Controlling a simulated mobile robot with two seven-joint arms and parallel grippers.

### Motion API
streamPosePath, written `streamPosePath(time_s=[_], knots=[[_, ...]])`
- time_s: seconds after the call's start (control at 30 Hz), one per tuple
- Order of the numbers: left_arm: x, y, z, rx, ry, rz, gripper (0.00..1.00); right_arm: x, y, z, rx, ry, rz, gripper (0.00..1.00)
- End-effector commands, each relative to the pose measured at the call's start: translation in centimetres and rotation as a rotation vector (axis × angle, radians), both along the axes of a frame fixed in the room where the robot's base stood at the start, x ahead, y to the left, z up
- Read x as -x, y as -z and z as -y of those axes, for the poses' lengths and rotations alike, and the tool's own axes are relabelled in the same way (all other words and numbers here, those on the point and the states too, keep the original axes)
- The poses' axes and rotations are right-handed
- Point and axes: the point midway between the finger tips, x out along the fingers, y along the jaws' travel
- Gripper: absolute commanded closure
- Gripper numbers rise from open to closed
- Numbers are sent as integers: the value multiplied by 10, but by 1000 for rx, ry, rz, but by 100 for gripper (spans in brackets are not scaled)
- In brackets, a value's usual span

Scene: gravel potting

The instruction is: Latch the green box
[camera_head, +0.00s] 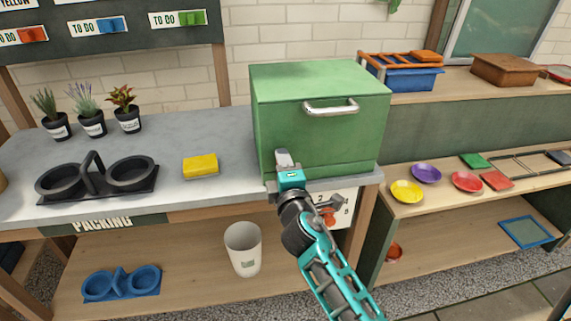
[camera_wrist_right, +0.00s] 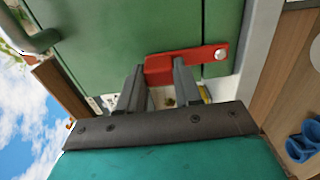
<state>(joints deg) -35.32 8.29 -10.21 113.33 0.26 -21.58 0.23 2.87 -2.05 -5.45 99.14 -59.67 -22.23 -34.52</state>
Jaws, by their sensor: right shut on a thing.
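The green box (camera_head: 320,125) stands shut on the right end of the grey counter, with a silver handle (camera_head: 331,107) high on its front. My right gripper (camera_head: 283,158) is at the box's lower left front. In the right wrist view, its fingers (camera_wrist_right: 158,82) are shut on the free end of a red latch (camera_wrist_right: 188,63). The latch has a silver pivot at its right end and lies across a seam in the green front (camera_wrist_right: 110,45). In the head view, the gripper hides the latch. My left gripper is not in view.
A yellow sponge (camera_head: 201,166), a black double pot holder (camera_head: 97,180) and potted plants (camera_head: 91,119) are on the counter left of the box. A white bin (camera_head: 243,248) stands on the shelf below. Coloured saucers (camera_head: 426,173) lie on the right bench.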

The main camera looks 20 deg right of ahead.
Motion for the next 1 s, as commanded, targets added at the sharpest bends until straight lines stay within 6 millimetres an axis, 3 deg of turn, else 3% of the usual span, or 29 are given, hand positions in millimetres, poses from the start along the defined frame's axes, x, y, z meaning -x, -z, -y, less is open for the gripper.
streamPosePath(time_s=[0.37,0.4,0.6,0.67,1.0], knots=[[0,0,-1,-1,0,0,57,-1,-4,0,17,0,5,100],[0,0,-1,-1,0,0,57,-1,-4,0,17,0,5,65],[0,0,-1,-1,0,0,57,-1,-3,0,13,0,4,46],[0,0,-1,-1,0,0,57,-1,-2,0,12,0,3,40],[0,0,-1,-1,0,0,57,-1,-1,0,9,0,0,40]])
